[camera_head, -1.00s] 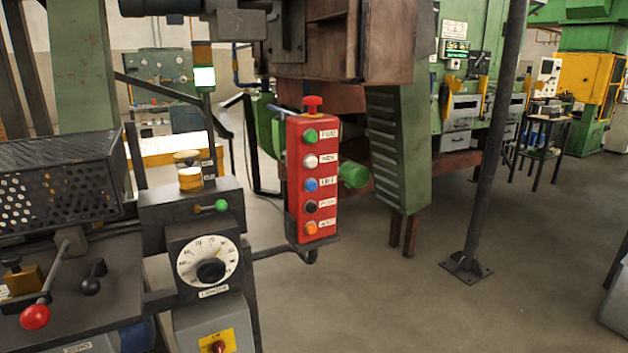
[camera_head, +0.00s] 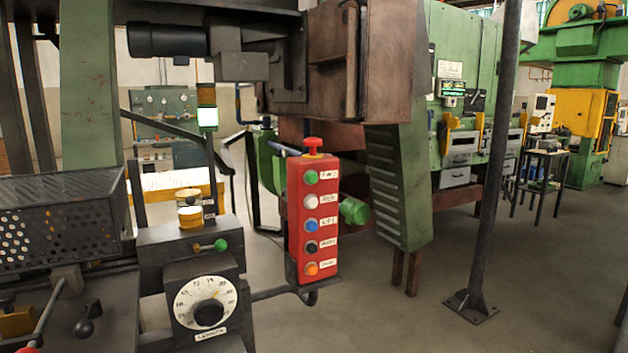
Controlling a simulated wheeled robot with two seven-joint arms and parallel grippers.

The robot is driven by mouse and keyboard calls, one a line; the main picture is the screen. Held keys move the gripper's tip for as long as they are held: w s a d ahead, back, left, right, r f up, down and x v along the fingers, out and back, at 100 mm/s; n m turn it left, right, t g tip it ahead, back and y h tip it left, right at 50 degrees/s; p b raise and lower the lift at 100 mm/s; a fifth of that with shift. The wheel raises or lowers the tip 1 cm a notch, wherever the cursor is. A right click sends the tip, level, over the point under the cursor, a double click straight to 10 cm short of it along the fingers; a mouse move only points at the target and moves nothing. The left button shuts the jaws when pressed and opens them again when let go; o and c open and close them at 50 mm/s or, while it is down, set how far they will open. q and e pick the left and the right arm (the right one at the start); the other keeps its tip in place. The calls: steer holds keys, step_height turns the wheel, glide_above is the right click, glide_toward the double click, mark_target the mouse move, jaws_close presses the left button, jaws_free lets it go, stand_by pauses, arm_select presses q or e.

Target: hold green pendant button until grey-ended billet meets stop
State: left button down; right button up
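The red pendant box (camera_head: 312,220) hangs near the middle of the view on a dark arm. Its green button (camera_head: 311,177) is the top one in a column, above white, blue, black and orange buttons. A red mushroom knob (camera_head: 313,144) sits on top of the box. Nothing touches the buttons. No billet with a grey end and no stop can be made out. Neither of my grippers is in view.
A machine with a perforated guard (camera_head: 60,215), a round dial (camera_head: 206,305) and a green-knobbed lever (camera_head: 220,245) stands at the left. A dark post (camera_head: 487,170) rises on the right. The floor (camera_head: 400,325) between pendant and post is clear.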

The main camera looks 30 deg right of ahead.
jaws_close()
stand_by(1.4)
